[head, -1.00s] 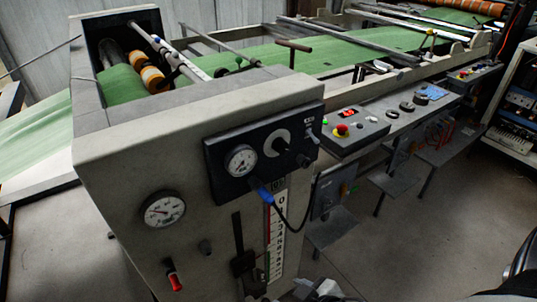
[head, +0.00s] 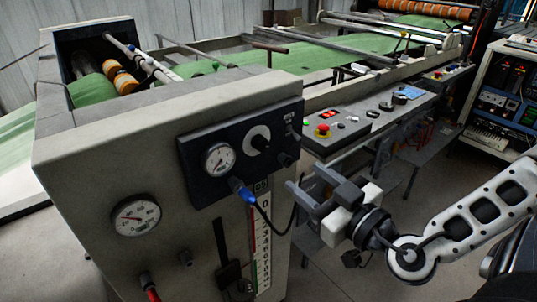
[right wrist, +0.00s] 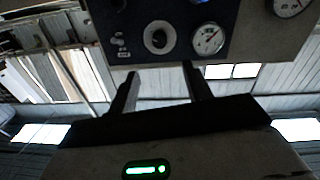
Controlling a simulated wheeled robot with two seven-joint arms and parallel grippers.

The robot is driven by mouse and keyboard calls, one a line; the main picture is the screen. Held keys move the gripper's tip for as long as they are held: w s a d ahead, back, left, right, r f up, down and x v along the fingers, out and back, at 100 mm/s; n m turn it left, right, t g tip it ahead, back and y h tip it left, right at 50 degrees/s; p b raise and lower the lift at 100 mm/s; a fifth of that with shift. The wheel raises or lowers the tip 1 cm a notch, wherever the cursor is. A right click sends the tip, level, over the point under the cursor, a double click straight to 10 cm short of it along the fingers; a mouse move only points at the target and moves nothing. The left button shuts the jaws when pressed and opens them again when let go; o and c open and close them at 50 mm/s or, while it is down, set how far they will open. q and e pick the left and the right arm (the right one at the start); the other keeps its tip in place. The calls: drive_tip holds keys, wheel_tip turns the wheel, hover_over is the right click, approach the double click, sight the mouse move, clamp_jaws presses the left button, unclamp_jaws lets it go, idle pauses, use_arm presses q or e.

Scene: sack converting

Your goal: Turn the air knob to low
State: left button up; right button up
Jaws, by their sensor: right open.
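The black control panel (head: 205,185) is on the front of the pale machine housing. It carries a round gauge (head: 219,160) and, to its right, a dark knob (head: 262,143) on a white dial. Its exact setting is too small to read. My right gripper (head: 303,177) is open and empty, below and right of the panel, apart from it. In the right wrist view the panel (right wrist: 185,12) appears upside down, with the knob (right wrist: 158,38) beyond the gap between the open fingers (right wrist: 160,72). My left gripper is not in view.
A second gauge (head: 136,215) is lower left. A console with a red button (head: 323,130) juts out behind my right gripper. An equipment rack (head: 505,100) stands at the right.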

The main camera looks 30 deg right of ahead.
drive_tip(key=b, duration=0.8)
approach(264, 146)
drive_tip(key=w, duration=0.4)
drive_tip(key=b, duration=0.1)
drive_tip(key=w+b, duration=0.1)
drive_tip(key=b, duration=0.1)
drive_tip(key=shift+w+f, duration=0.25)
drive_tip(key=shift+w, duration=0.05)
drive_tip(key=shift+w+r, duration=0.25)
drive_tip(key=shift+w+d+r+p, duration=0.1)
drive_tip(key=shift+w+r+p, duration=0.1)
drive_tip(key=shift+w+p, duration=0.15)
drive_tip(key=shift+w+f, duration=0.1)
drive_tip(key=shift+w, duration=0.5)
drive_tip(key=shift+w+a+f, duration=0.1)
drive_tip(key=shift+w+a, duration=0.1)
drive_tip(key=shift+w, duration=0.05)
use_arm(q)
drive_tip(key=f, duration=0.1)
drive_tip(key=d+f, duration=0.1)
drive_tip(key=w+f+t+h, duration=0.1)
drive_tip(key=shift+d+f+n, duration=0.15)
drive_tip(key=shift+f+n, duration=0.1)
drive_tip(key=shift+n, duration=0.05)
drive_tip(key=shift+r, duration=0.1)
use_arm(e)
drive_tip(key=c, duration=1)
